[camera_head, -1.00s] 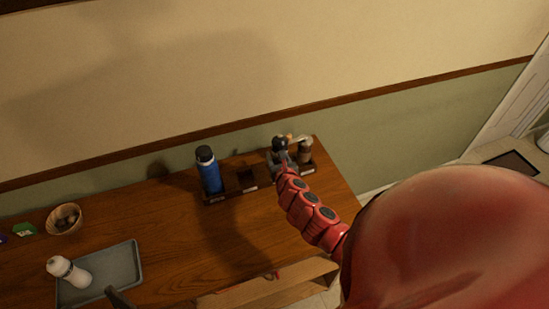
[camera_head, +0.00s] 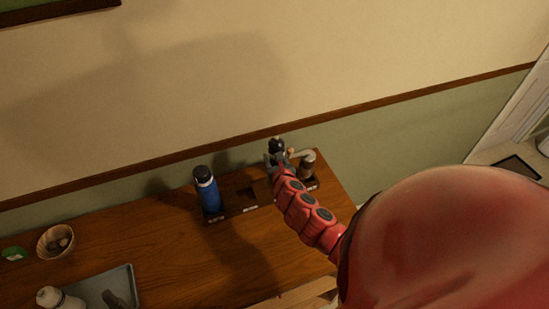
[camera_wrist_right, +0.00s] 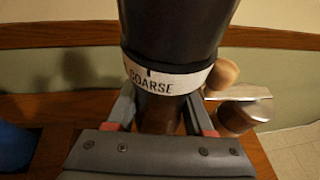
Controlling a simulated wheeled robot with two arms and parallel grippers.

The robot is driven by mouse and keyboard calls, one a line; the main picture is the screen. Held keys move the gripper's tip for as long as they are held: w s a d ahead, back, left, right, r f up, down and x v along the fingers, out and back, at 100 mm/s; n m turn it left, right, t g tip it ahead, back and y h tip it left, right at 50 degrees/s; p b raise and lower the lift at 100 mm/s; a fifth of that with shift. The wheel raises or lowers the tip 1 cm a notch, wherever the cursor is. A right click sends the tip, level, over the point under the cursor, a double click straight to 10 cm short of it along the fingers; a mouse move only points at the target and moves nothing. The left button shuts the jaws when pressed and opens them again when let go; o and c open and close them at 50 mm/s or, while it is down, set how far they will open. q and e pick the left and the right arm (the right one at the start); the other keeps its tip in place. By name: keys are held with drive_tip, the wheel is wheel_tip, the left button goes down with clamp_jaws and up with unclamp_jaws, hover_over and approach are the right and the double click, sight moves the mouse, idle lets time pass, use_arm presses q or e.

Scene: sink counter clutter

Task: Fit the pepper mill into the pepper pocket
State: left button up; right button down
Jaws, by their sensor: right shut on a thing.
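The pepper mill (camera_wrist_right: 172,30) has a dark body and a white band reading COARSE; its dark top also shows in the head view (camera_head: 276,145). My right gripper (camera_wrist_right: 160,115) is shut on it below the band, and the mill looks upright. In the head view my right gripper (camera_head: 277,160) is at the rack's right part, left of a crank-handled grinder. The dark rack (camera_head: 232,211) has an open, empty-looking pocket (camera_head: 247,196) in its middle. Its labels are too small to read. The mill's foot is hidden. A dark tip, likely my left gripper (camera_head: 114,299), shows at the bottom edge.
A blue bottle (camera_head: 208,192) stands at the rack's left end. The crank-handled grinder (camera_head: 308,165) stands at its right end, close behind the mill in the wrist view (camera_wrist_right: 238,116). A grey tray (camera_head: 122,275) with a white bottle (camera_head: 50,298) and a bowl (camera_head: 54,243) are at left.

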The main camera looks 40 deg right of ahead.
drive_tip(key=shift+f+b, duration=2.5)
drive_tip(key=shift+f, duration=0.45)
drive_tip(key=shift+f+b, duration=1.8)
drive_tip(key=shift+f, duration=0.25)
drive_tip(key=shift+c, duration=1)
unclamp_jaws()
drive_tip(key=shift+s+r, duration=0.1)
drive_tip(key=shift+s, duration=0.05)
